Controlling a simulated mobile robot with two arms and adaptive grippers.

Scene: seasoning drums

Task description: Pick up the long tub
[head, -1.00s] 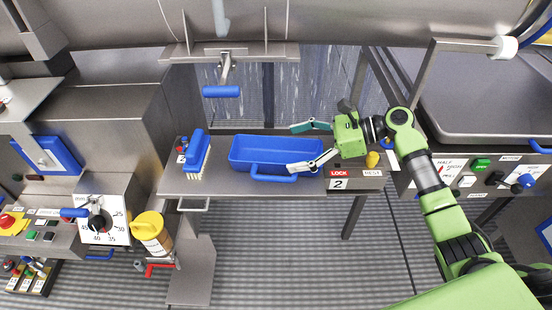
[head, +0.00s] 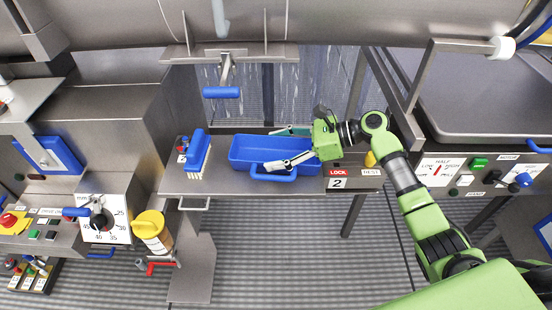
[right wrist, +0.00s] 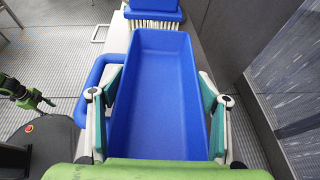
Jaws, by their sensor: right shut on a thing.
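The long tub (head: 243,152) is a blue, open, empty rectangular trough with a loop handle on its near side. It sits on the steel shelf in the head view. My right gripper (head: 272,149) reaches in from the right and is shut on the tub, one finger along each long side. In the right wrist view the tub (right wrist: 160,95) lies lengthwise between the fingers (right wrist: 160,84), which touch its outer walls. My left gripper is outside the head view. A small green part of mine shows at the left of the wrist view, too small to read.
A blue brush (head: 197,154) with pale bristles stands just left of the tub on the shelf (head: 220,184). A yellow-lidded container (head: 152,230) hangs at lower left. A blue-handled lever (head: 222,92) hangs above. A control panel (head: 460,175) is at right.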

